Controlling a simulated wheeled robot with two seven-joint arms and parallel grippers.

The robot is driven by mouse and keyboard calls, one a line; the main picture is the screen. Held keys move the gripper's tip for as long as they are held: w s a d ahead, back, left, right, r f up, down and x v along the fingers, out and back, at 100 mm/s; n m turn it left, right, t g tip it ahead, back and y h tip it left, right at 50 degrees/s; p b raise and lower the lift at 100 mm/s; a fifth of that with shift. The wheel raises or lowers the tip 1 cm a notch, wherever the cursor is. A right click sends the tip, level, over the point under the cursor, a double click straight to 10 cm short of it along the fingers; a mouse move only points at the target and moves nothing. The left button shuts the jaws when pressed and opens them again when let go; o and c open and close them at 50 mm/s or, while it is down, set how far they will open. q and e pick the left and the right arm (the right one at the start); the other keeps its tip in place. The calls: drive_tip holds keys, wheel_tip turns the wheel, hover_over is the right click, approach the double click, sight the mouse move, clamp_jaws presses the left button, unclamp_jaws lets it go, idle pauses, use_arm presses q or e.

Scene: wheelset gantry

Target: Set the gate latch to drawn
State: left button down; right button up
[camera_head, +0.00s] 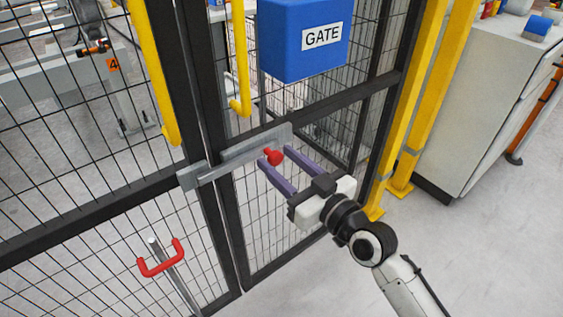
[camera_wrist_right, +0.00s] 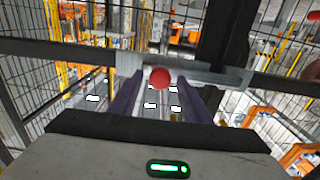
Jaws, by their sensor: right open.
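The gate latch (camera_head: 228,158) is a grey metal bar on a plate, lying across the gap between the two black gate posts. Its red knob (camera_head: 274,157) is at the right part of the bar. My right gripper (camera_head: 275,171) is open, with its two purple fingers pointing at the knob. In the right wrist view the red knob (camera_wrist_right: 160,77) shows between and just beyond the fingertips (camera_wrist_right: 157,84). I cannot tell whether a finger touches it. My left gripper is not in view.
A red handle (camera_head: 161,259) is on the lower left mesh. Yellow posts (camera_head: 412,105) and a grey cabinet (camera_head: 483,100) stand at the right. The floor at lower right is clear.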

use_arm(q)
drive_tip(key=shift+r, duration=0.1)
use_arm(e)
drive_tip(key=shift+w, duration=0.1)
clamp_jaws()
drive_tip(key=shift+w+d, duration=0.15)
drive_tip(key=shift+d, duration=0.05)
use_arm(q)
drive_tip(key=b, duration=0.1)
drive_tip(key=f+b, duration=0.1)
drive_tip(key=b, duration=0.1)
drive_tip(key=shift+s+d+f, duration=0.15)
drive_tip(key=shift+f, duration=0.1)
use_arm(e)
drive_tip(key=w+d, duration=0.3)
drive_tip(key=d, duration=0.2)
drive_tip(key=shift+w, duration=0.25)
unclamp_jaws()
